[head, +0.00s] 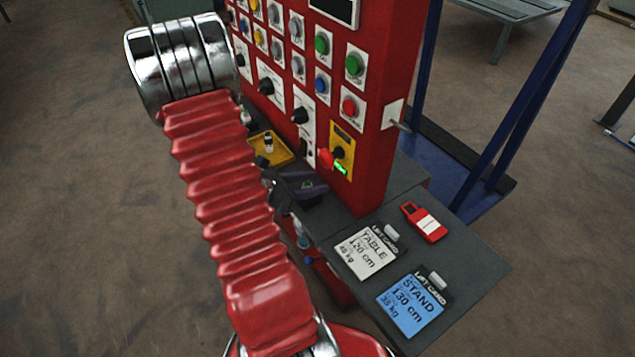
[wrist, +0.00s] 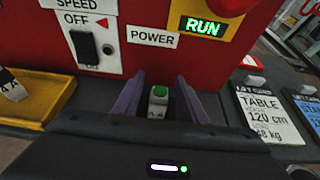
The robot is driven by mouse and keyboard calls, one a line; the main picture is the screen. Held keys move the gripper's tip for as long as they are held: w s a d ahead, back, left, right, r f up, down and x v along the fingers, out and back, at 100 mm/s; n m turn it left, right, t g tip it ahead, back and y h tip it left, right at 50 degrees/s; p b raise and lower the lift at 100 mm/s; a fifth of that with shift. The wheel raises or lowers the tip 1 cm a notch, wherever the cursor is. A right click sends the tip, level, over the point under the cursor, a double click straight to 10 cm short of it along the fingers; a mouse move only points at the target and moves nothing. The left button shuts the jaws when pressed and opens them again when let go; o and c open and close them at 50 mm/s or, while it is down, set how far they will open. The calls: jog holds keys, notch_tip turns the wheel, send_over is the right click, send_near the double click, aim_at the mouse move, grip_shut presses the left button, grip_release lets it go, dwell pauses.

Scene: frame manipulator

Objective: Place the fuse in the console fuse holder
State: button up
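Another small fuse (head: 268,142) lies in the yellow tray (head: 283,156). The fuse holder itself cannot be made out.
The console display (wrist: 203,27) reads RUN in green. A red knob on a yellow plate (head: 343,145) juts out near the gripper. A TABLE card (head: 366,252), a blue STAND card (head: 411,305) and a red device (head: 424,222) lie on the grey shelf at right.

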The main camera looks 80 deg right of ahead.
jog(key=v, duration=1)
dwell(0.6)
jog(key=shift+w+r, duration=0.1)
jog(key=w+a+r+m+t+y, duration=0.3)
jog(key=w+a+r+t, duration=0.1)
jog(key=a, duration=0.9)
jog(key=w+a+r+m+t+y, duration=0.3)
jog(key=a+r+t, duration=0.2)
jog(key=a, duration=0.8)
jog(key=w+a+r+m+t+y, duration=0.3)
jog(key=a+r, duration=0.6)
jog(key=a, duration=0.4)
jog(key=w+t+y, duration=0.1)
jog(key=t, duration=0.1)
jog(key=shift+w+m+t, duration=0.3)
jog(key=shift+w+m, duration=0.05)
jog(key=shift+m, duration=0.05)
jog(key=shift+r, duration=0.15)
jog(key=shift+c, duration=0.9)
